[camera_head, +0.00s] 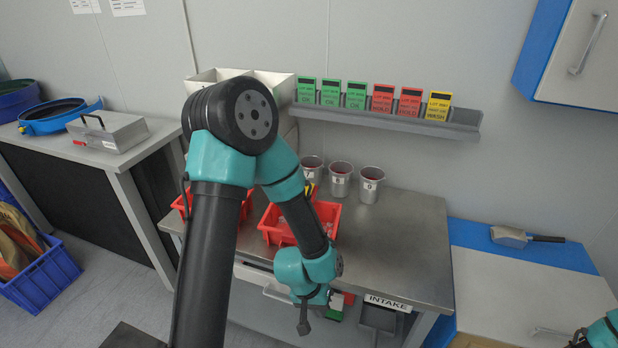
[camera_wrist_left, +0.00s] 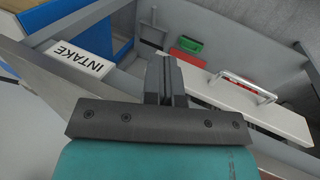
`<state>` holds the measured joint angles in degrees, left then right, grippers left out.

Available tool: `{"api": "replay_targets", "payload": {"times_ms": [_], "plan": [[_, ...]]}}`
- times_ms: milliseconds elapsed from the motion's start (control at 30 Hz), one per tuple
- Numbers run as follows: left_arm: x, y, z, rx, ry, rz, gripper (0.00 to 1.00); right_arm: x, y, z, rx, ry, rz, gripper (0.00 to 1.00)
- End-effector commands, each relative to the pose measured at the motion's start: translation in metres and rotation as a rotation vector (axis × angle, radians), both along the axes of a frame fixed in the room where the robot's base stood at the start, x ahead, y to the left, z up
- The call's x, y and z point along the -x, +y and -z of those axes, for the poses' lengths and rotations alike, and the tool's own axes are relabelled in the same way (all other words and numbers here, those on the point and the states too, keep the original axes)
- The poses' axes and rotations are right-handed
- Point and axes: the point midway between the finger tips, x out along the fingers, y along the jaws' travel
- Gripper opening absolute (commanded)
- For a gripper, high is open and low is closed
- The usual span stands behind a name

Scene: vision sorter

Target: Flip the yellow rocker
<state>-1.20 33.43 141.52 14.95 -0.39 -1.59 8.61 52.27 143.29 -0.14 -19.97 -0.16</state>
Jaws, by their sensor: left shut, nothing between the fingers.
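I cannot make out a yellow rocker in either view. A small green block (camera_head: 335,312) and a red block (camera_head: 348,298) show at the table's front edge, beside my left wrist. The left wrist view also shows the green block (camera_wrist_left: 188,44) and the red block (camera_wrist_left: 187,58) beyond my fingers. My left gripper (camera_head: 303,326) hangs at the front edge, shut and empty. Its closed fingers (camera_wrist_left: 164,72) stand apart from the blocks in the picture. Part of the front there is hidden by my wrist.
The INTAKE label (camera_head: 387,302) is right of my left gripper, above a grey chute (camera_head: 380,318). A drawer handle (camera_wrist_left: 250,88) is on its other side. Red bins (camera_head: 272,236) and several metal cups (camera_head: 340,181) stand behind. The table's right part (camera_head: 410,240) is clear.

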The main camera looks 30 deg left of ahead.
Motion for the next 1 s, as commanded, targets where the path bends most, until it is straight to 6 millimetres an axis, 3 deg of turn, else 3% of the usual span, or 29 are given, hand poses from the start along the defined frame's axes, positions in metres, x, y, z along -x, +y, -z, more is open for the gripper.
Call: {"api": "replay_targets", "payload": {"times_ms": [267, 433, 667, 1000], "plan": [[-0.008, -0.021, -0.068, 0.073, -0.022, 0.003, 0.0, 0.0, 0.0, 0.0, 0.0, 0.0, 0.0, 0.43], [-0.029, -0.033, -0.11, 0.125, -0.061, 0.088, 0.0, 0.0, 0.0, 0.0, 0.0, 0.0, 0.0, 0.43], [-0.084, -0.027, -0.143, 0.128, -0.147, 0.314, 0.0, 0.0, 0.0, 0.0, 0.0, 0.0, 0.0, 0.43], [-0.182, 0.021, -0.179, 0.018, -0.272, 0.721, 0.0, 0.0, 0.0, 0.0, 0.0, 0.0, 0.0, 0.43]]}}
